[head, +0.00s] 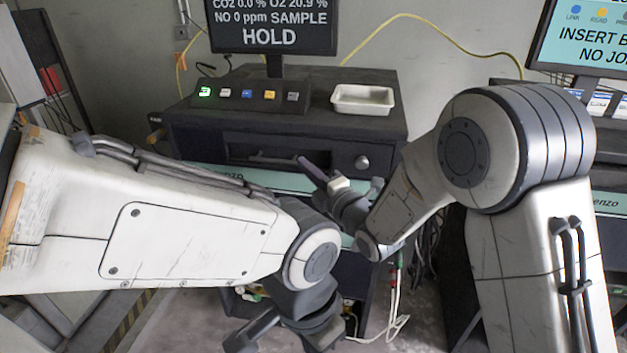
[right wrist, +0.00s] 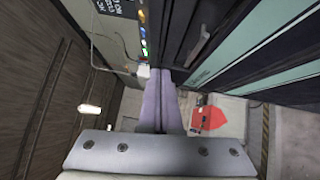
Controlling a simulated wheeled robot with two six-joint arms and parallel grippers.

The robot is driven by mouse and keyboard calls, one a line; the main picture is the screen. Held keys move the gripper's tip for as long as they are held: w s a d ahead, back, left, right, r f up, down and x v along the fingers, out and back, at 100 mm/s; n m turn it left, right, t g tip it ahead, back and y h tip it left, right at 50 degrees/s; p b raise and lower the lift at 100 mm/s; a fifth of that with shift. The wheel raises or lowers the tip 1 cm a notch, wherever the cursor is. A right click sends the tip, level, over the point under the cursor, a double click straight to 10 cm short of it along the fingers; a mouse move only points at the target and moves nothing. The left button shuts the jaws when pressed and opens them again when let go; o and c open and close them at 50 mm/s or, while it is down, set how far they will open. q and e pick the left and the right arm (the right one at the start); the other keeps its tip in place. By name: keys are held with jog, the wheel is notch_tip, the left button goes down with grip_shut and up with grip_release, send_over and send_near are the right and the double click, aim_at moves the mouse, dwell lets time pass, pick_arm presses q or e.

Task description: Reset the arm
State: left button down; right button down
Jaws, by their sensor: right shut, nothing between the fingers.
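My right arm comes in from the right of the head view and bends back toward the middle. Its gripper (head: 305,163) is in front of the dark cabinet, its slim purple-grey fingers pointing up and left. In the right wrist view the fingers (right wrist: 160,75) lie side by side, shut and empty. My left arm reaches across from the left. Its dark wrist and gripper (head: 252,338) hang low at the bottom of the head view, partly hidden and cut off, so its opening cannot be told.
A dark cabinet (head: 195,131) carries a button box (head: 250,95), a white tray (head: 363,100) and a monitor (head: 270,25) reading HOLD. A second monitor (head: 590,38) stands at the right. Cables (head: 397,300) hang below. A red patch (right wrist: 210,120) shows on the floor.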

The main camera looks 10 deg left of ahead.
jog(key=s+d+f+m+g+h, duration=0.2)
jog(key=s+d+m+g+h, duration=0.2)
jog(key=s, duration=0.7)
jog(key=s+d+f+m+g+h+p, duration=0.1)
jog(key=s+d+m+g+h, duration=0.3)
jog(key=s+d+m, duration=0.4)
jog(key=s+d+f+m+g+h, duration=0.4)
jog(key=s+m, duration=0.4)
jog(key=s, duration=0.6)
jog(key=shift+s+d+m+g+p, duration=0.35)
jog(key=shift+d+g, duration=0.35)
jog(key=shift+d, duration=0.25)
jog(key=shift+f, duration=0.1)
